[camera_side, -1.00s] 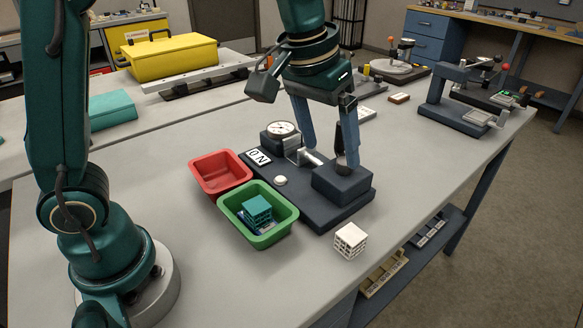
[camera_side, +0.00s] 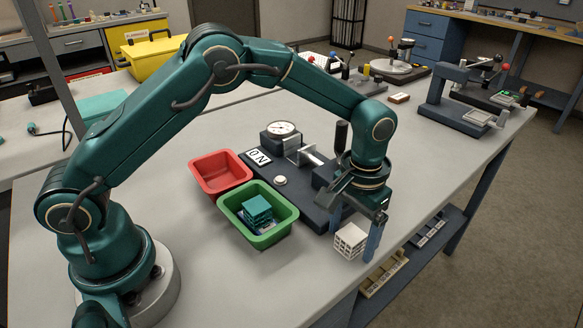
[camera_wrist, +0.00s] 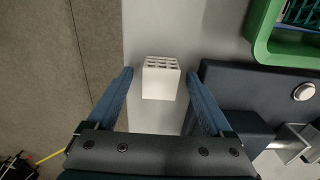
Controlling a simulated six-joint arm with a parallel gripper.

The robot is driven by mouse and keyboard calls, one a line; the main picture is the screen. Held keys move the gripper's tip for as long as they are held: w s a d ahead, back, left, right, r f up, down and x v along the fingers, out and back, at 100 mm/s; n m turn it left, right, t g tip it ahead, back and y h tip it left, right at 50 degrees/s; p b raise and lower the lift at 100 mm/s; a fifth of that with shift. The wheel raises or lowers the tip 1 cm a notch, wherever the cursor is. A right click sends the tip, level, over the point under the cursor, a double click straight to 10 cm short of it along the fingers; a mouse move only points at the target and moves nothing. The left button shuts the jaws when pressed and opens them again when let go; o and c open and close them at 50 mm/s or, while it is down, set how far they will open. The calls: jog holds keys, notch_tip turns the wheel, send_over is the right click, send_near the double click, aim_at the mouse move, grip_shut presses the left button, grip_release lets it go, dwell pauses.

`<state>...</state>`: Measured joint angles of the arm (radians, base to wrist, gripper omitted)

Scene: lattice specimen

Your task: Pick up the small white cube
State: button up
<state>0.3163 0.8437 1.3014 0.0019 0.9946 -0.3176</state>
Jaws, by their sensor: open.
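The small white lattice cube (camera_side: 350,241) sits on the grey table near its right front edge. In the wrist view the cube (camera_wrist: 160,78) shows ahead, between the lines of the two blue fingers. My gripper (camera_side: 354,240) is open, pointing down over the cube, with one finger on each side of it in the side view. In the wrist view my gripper (camera_wrist: 158,84) holds nothing. I cannot tell exactly how high the fingertips are above the table.
A green bin (camera_side: 230,222) holding a teal lattice block stands left of the cube, with a red bin (camera_side: 207,181) behind it. A dark fixture base (camera_side: 313,212) with a dial gauge (camera_side: 281,131) lies close behind the cube. The table edge (camera_wrist: 124,40) is near the cube.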

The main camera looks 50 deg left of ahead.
jog(key=shift+f, duration=0.25)
grip_shut()
jog(key=shift+r, duration=0.15)
